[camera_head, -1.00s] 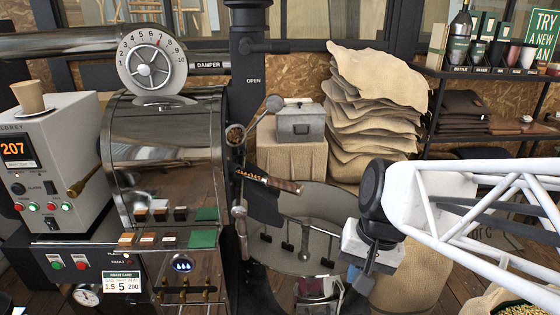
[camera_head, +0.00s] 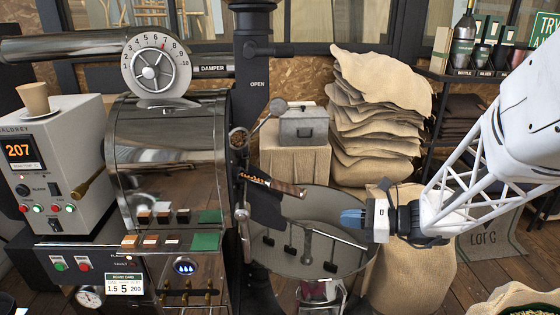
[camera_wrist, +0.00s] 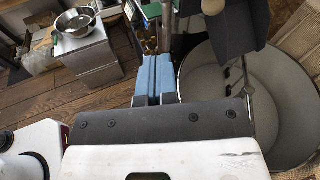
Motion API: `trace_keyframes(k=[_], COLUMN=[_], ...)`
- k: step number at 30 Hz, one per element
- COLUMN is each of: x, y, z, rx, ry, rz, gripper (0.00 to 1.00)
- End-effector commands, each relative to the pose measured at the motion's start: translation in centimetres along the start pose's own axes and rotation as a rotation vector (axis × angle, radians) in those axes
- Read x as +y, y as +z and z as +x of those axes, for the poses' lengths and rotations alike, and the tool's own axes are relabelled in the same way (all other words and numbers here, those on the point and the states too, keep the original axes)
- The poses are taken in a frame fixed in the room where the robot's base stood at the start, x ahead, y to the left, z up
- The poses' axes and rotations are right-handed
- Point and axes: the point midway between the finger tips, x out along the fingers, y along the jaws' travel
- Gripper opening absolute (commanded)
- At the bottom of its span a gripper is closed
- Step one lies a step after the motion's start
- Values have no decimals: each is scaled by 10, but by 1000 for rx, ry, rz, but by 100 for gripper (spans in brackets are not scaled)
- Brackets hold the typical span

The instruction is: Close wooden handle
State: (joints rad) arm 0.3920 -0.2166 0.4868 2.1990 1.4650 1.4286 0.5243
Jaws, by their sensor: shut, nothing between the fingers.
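In the wrist view the two blue fingers (camera_wrist: 154,78) lie together with nothing held.
The steel roaster (camera_head: 168,150) with its controls stands at the left. A ball-ended lever (camera_head: 279,107) rises above the handle. Stacked sacks (camera_head: 375,120) and a grey metal box (camera_head: 303,125) stand behind. The air between my gripper and the handle looks clear.

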Motion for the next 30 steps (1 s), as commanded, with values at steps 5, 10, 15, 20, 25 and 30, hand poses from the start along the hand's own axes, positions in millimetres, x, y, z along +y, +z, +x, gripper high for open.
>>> trace_keyframes(k=[5, 10, 15, 20, 25, 30], x=[-35, -48, -50, -50, -50, -51], y=[-19, -26, -26, -26, -25, -24], z=[-16, -25, -26, -25, -24, -17], rx=[-110, -158, -164, -163, -163, -163], ry=[-132, -186, -193, -192, -191, -189], rz=[123, 168, 173, 172, 172, 171], gripper=[0, 0, 0, 0, 0, 0])
